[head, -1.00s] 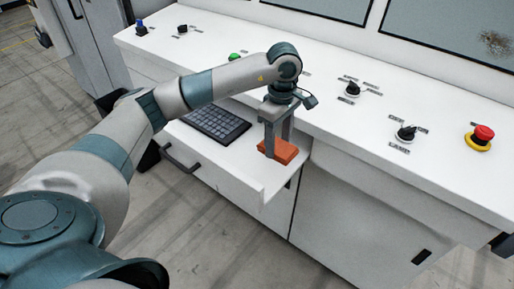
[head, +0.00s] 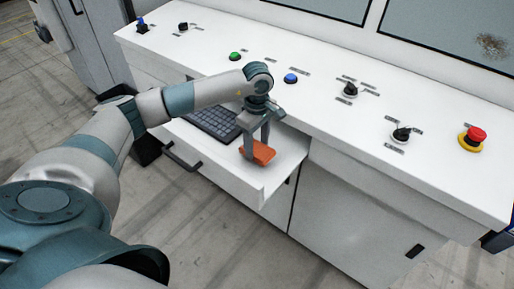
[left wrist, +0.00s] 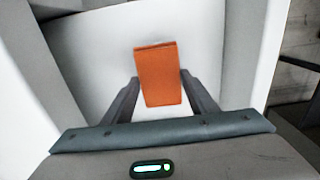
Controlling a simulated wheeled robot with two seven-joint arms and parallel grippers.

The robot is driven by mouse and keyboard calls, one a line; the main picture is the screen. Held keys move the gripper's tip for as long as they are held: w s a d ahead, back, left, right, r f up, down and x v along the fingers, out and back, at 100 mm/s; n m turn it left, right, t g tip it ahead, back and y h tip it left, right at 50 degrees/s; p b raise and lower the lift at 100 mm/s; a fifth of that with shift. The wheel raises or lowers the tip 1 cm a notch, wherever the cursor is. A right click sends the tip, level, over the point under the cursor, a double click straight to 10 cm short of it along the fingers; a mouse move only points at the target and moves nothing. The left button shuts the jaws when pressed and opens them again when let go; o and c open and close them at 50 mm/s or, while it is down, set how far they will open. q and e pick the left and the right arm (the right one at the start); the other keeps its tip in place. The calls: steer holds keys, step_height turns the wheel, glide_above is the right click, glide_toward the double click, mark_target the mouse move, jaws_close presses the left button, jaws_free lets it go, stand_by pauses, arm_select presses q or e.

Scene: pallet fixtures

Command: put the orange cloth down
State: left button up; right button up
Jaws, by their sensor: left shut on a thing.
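The orange cloth (head: 258,152) is a small folded block over the white pull-out tray (head: 283,165) of the console. It also shows in the left wrist view (left wrist: 158,75), between the fingers. My left gripper (head: 256,152) points down and is shut on the cloth, with a finger at each side. I cannot tell whether the cloth's underside touches the tray. My right gripper is not in view.
A dark keyboard (head: 214,122) lies on the tray, left of the cloth and partly behind my arm. The sloped console top (head: 310,110) rises behind, with several knobs and buttons and a red emergency button (head: 472,138) at the right. The tray's right part is bare.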

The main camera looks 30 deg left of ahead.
arm_select(q)
steer(key=shift+f+p, duration=0.4)
steer(key=shift+f, duration=0.8)
steer(key=o, duration=0.9)
steer(key=shift+o, duration=0.2)
